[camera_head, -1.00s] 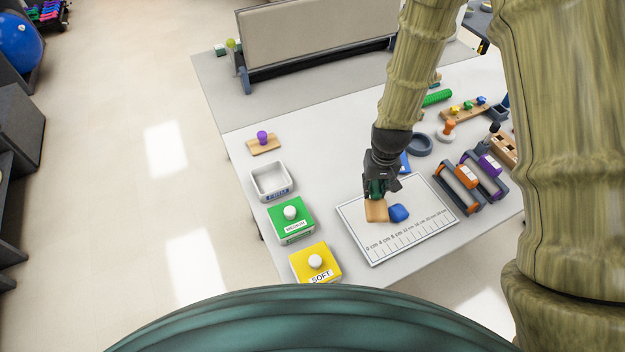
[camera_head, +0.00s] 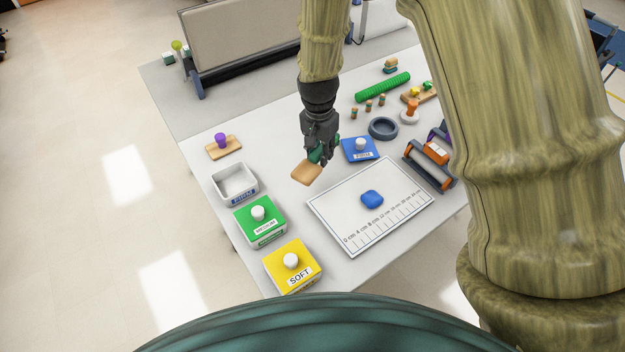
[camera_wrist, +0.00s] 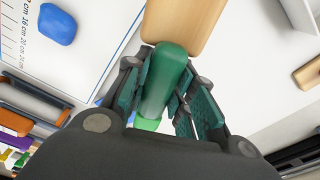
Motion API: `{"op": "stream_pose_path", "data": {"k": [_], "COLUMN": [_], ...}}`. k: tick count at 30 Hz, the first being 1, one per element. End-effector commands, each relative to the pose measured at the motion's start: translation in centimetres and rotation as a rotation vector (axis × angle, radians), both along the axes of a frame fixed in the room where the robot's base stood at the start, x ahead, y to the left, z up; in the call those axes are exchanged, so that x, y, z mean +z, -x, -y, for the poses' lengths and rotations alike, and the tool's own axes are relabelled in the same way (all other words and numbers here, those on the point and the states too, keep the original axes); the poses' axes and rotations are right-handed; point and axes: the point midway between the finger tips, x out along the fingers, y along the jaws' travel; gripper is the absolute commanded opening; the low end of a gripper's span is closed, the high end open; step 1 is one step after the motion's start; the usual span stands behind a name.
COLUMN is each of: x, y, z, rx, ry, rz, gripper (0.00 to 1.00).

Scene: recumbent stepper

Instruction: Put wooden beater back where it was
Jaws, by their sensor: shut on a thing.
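The wooden beater has a flat tan wooden block (camera_head: 307,172) and a green handle (camera_wrist: 167,80). My gripper (camera_head: 322,150) is shut on the green handle, with the wooden block sticking out beyond the fingers. In the head view the beater is over the table, left of and behind the ruled white board (camera_head: 350,228). In the wrist view the block (camera_wrist: 185,22) reaches the top edge and is partly cut off. I cannot tell the exact height of the beater above the table.
A blue lump (camera_head: 372,199) lies on the ruled board. An open white box (camera_head: 235,184), a green MEDIUM box (camera_head: 260,222) and a yellow SOFT box (camera_head: 293,268) line the left edge. A purple-knobbed wooden block (camera_head: 223,147) stands behind them. A blue box (camera_head: 360,150) and grey ring (camera_head: 383,128) stand right of my gripper.

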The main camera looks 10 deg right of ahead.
Motion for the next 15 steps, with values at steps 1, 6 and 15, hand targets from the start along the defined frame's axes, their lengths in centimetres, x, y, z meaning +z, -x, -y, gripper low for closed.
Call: {"op": "stream_pose_path", "data": {"k": [1, 6, 15], "x": [-0.1, 0.7, 1.7], "y": [-0.4, -1.3, -2.0], "z": [-0.2, -0.5, -0.9], "rx": [-0.045, -0.207, -0.364], "ry": [0.004, 0.012, 0.024], "rz": [0.004, 0.007, 0.012], "gripper": [0.00, 0.00, 0.00]}}
